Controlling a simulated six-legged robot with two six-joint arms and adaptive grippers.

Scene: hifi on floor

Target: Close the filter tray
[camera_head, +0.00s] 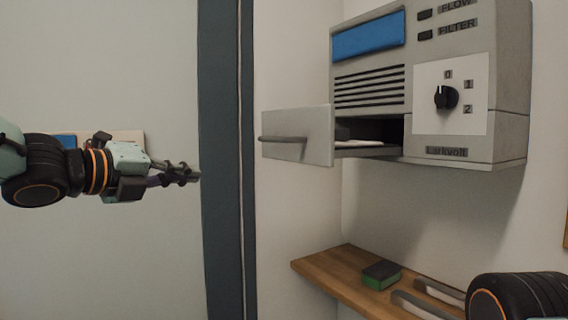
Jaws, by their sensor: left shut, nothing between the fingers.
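The filter tray (316,136) is a grey drawer with a bar handle (284,139) on its front. It is pulled out to the left from the grey wall unit (370,85), and a dark opening with something white inside shows behind its front. My left gripper (192,174) is shut and empty. In the picture it is left of the tray front and a little lower, apart from it. Part of my right arm shows at the lower right, but its gripper is out of view.
A wooden shelf (335,268) below the unit holds a green and dark sponge (381,275) and pale items with grey handles (438,292). A dark vertical strip (226,230) runs down the wall behind my left gripper. The space between my left gripper and the tray looks clear.

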